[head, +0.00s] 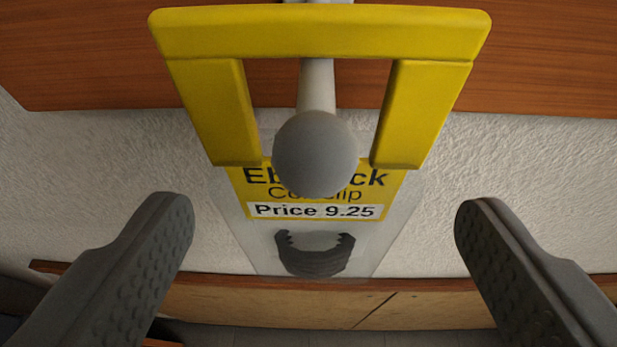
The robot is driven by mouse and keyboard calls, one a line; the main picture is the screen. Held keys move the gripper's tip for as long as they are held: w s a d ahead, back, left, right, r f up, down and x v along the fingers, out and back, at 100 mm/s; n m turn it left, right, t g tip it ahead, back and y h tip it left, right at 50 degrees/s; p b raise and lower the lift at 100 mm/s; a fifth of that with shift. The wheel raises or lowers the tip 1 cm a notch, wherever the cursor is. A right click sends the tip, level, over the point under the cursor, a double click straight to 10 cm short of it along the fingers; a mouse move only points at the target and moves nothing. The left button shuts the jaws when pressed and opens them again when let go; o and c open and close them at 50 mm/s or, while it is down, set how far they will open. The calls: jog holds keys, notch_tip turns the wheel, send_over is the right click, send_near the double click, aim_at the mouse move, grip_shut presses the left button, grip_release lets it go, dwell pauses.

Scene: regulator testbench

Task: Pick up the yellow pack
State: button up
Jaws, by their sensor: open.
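The yellow pack (321,35) hangs in the upper middle of the head view. Its thick yellow top is a frame with two legs reaching down. Below it is a clear sheet with a yellow label (390,187) reading "Price 9.25" and a dark clip (316,255). A grey peg with a round ball end (316,153) comes out through the frame's opening and hides part of the label. My gripper (324,215) is open and empty. Its two dark textured fingers stand wide apart, left and right of the pack's lower part, touching nothing that I can see.
A reddish wooden board (70,55) runs across the top behind the pack. A rough white wall (95,150) lies below it. A wooden ledge (410,305) crosses the bottom. There is clear space between each finger and the pack.

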aim_at(315, 223)
jog(key=x, duration=0.3)
jog(key=shift+w+a+f, duration=0.15)
jog(key=shift+w, duration=0.15)
jog(key=c, duration=1.1)
jog(key=shift+r, duration=0.75)
jog(key=shift+s, duration=0.25)
jog(key=s, duration=1.7)
jog(key=shift+s, duration=0.3)
